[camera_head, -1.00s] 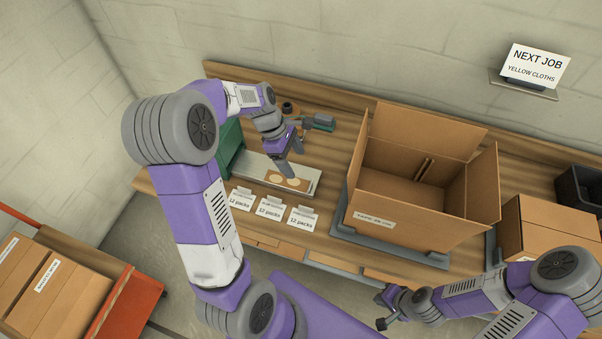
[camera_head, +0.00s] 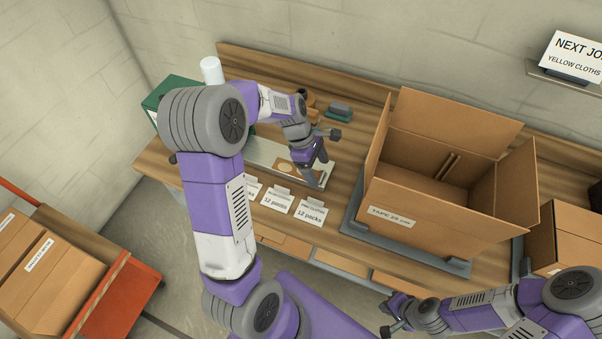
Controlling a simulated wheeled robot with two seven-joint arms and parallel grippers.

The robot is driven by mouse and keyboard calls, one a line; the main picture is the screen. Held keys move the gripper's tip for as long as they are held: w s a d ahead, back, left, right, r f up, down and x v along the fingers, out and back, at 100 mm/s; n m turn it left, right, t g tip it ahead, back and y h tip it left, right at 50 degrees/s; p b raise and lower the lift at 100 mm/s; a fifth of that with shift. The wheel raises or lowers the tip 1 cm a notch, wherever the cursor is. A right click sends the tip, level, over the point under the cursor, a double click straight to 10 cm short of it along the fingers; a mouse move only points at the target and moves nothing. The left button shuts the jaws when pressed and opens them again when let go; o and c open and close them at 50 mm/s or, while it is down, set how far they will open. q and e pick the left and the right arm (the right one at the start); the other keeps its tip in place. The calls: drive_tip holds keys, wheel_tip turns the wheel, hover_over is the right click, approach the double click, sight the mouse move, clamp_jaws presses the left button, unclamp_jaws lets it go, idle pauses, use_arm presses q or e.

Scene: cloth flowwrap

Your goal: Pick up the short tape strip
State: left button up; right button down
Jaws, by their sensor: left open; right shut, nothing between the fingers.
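I cannot make out a short tape strip for certain. A flat metal tray (camera_head: 264,152) lies on the bench, with a brown piece (camera_head: 285,167) carrying a pale oval on it. My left gripper (camera_head: 314,180) points down over the right end of the tray, open, and hides part of it. Whether it touches the tray is not clear. My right gripper (camera_head: 388,327) is shut and empty, low in front of the bench and away from the tray.
A large open carton (camera_head: 400,215) stands on a grey base (camera_head: 350,222) to the right. White cards (camera_head: 277,199) line the bench front. A grey-and-green item (camera_head: 339,111) lies behind my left gripper. A green box (camera_head: 168,92) and white cylinder (camera_head: 211,70) are at the left.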

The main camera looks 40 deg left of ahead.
use_arm(q)
drive_tip(key=shift+x, duration=1.15)
drive_tip(key=c, duration=1.1)
